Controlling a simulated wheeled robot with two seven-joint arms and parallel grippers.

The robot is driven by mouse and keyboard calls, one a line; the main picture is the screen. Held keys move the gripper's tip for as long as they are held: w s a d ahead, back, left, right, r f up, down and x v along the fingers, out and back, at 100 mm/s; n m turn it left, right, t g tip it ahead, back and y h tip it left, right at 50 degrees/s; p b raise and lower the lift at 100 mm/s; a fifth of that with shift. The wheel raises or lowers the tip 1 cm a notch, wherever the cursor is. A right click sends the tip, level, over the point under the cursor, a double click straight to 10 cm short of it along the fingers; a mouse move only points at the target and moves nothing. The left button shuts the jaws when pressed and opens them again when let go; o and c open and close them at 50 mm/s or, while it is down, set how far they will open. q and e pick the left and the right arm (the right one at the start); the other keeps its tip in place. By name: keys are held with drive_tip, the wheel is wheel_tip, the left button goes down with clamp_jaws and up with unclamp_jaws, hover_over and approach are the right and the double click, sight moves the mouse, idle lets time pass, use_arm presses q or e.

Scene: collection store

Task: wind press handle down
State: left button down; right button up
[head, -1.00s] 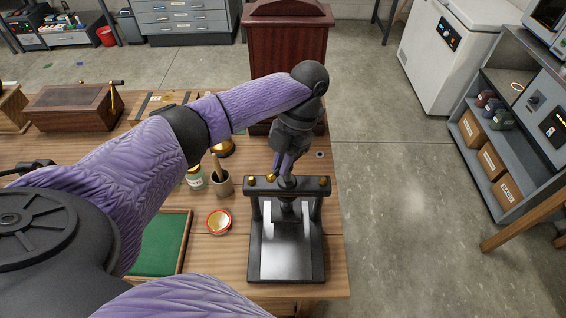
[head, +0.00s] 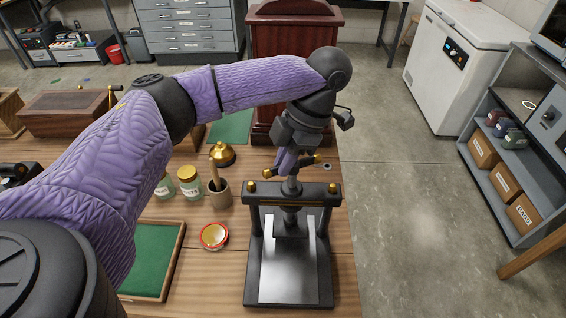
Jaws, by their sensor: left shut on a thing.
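The black press (head: 252,262) stands upright near the table's right front edge, with a bright metal plate (head: 270,270) on its bed. Its crossbeam carries a brass knob near each end. A vertical screw rises through the beam, and the press handle (head: 268,172) sits on top of it, its brass tips showing on both sides. My left gripper (head: 288,164) reaches down from above and is shut on the handle; its fingers partly hide the bar. The gap under the press's moving part is hard to judge from above. My right gripper is out of view.
Left of the press are a red-rimmed tin (head: 214,236), a cup with a wooden tool (head: 219,192), lidded jars (head: 190,184), a brass bell (head: 222,154) and a green-lined tray (head: 150,262). Open floor (head: 400,220) lies right of the table.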

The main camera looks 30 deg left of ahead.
use_arm(q)
drive_tip(key=shift+f, duration=0.1)
drive_tip(key=c, duration=0.9)
unclamp_jaws()
drive_tip(key=shift+d, duration=0.1)
drive_tip(key=shift+o, duration=1.2)
drive_tip(key=shift+w+d, duration=0.1)
drive_tip(key=shift+w, duration=0.2)
drive_tip(key=shift+s, duration=0.15)
